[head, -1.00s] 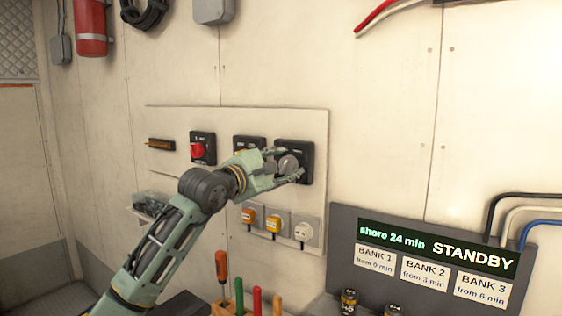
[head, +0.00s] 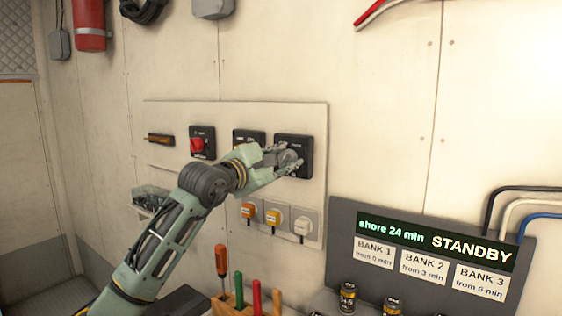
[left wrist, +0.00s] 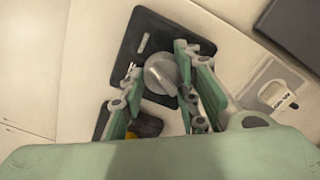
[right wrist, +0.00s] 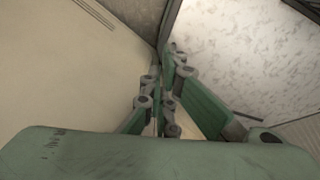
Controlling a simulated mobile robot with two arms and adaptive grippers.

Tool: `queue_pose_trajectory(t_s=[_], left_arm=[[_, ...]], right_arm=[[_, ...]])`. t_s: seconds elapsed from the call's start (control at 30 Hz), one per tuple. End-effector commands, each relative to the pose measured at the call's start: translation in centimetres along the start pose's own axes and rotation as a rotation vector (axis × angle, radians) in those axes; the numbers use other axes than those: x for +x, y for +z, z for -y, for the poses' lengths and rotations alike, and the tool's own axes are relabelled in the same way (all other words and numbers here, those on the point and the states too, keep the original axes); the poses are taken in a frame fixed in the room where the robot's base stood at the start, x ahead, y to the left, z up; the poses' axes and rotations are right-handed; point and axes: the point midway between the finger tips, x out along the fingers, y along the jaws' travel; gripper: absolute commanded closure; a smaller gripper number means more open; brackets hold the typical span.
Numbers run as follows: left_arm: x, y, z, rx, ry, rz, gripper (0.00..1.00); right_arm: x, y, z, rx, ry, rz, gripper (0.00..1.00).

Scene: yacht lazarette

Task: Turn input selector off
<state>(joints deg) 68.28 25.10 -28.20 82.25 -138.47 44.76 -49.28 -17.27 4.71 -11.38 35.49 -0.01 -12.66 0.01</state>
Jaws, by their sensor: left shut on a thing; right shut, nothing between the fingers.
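The rightmost black switch plate (head: 306,146) on the pale wall panel carries a round grey knob (head: 290,157). Its lettering is too small to read. My left gripper (head: 284,158) is shut on this knob. In the left wrist view the grey knob (left wrist: 160,73) sits between the two fingers, in front of the black plate (left wrist: 150,22). The gripper hides part of the knob, so its pointing direction is unclear. My right gripper (right wrist: 165,68) is shut and empty, seen only in the right wrist view.
Left of the knob are another black switch (head: 248,138) and a red knob switch (head: 198,144). Orange, yellow and white plugs (head: 302,227) sit in sockets below. Upright tool handles (head: 239,288) and a STANDBY display (head: 436,245) stand lower down.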

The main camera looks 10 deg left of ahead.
Motion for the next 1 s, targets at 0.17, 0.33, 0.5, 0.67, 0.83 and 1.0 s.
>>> queue_pose_trajectory(t_s=[0.17,0.33,0.5,0.67,0.83,1.0], left_arm=[[-0.2,0.0,-0.6,-0.09,0.017,0.005,0.96],[-0.2,-0.1,-0.7,-0.228,0.021,0.008,0.96],[-0.2,-0.2,-0.7,-0.39,0.021,0.01,0.96],[-0.3,-0.3,-0.8,-0.541,0.021,0.012,0.96],[-0.3,-0.4,-0.8,-0.693,0.02,0.011,0.96],[-0.3,-0.5,-0.8,-0.822,0.021,0.013,0.96]], right_arm=[[1.1,0.1,0.1,-0.001,-0.001,0.0,1.0],[2.4,0.1,0.2,-0.001,-0.002,-0.001,1.0],[3.5,0.2,0.4,-0.001,-0.004,-0.002,1.0],[4.4,0.2,0.5,-0.001,-0.005,-0.003,1.0],[5.2,0.3,0.5,-0.001,-0.005,-0.003,1.0],[5.8,0.3,0.5,-0.001,-0.005,-0.004,1.0]])
